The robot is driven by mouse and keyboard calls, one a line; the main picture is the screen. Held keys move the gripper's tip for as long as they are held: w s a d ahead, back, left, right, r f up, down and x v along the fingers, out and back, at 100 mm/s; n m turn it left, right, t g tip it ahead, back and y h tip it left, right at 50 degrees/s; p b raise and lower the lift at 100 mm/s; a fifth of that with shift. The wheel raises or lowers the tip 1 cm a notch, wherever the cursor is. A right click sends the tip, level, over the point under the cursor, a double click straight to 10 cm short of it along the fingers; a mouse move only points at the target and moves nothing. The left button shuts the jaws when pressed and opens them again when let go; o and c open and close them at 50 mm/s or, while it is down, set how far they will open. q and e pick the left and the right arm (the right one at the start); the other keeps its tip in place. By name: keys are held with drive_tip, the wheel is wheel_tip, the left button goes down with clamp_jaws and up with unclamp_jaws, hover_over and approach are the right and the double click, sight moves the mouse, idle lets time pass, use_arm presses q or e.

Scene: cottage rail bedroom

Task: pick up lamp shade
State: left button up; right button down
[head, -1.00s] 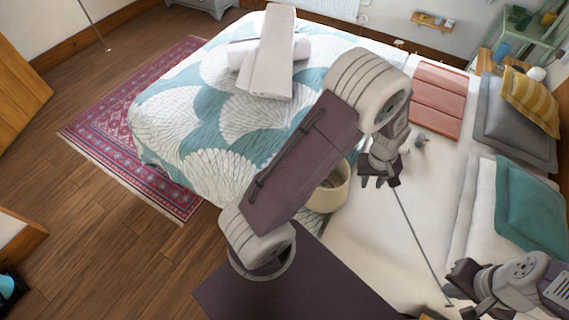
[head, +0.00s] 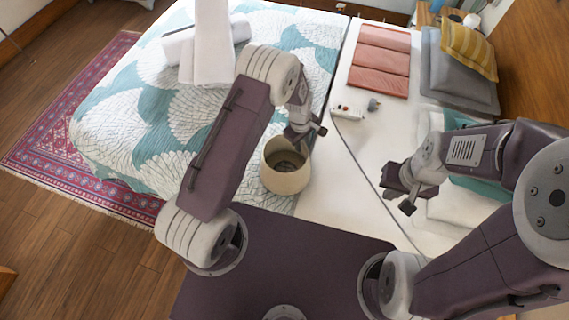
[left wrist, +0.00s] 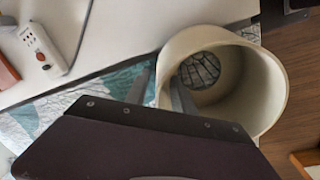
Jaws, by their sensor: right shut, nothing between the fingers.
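The lamp shade (head: 286,178) is a cream, open-topped round drum standing on the bed in the head view. My left gripper (head: 303,138) is at the shade's upper back right rim. In the left wrist view its two fingers (left wrist: 161,92) stand apart, one outside the wall and one inside the opening, with the near rim between them. Whether they touch the wall cannot be told. My right gripper (head: 400,193) is shut and empty over the bed's right side, apart from the shade.
Folded pink cloth (head: 380,60), pillows (head: 455,85) and white rolled towels (head: 205,50) lie on the bed. A red rug (head: 60,150) is on the floor.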

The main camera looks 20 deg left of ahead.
sight(303, 151)
use_arm(q)
drive_tip(key=f, duration=0.4)
drive_tip(key=shift+d+f+p, duration=0.15)
drive_tip(key=shift+d+p, duration=0.15)
drive_tip(key=shift+w+f, duration=0.1)
drive_tip(key=shift+f, duration=0.35)
clamp_jaws()
idle(0.7)
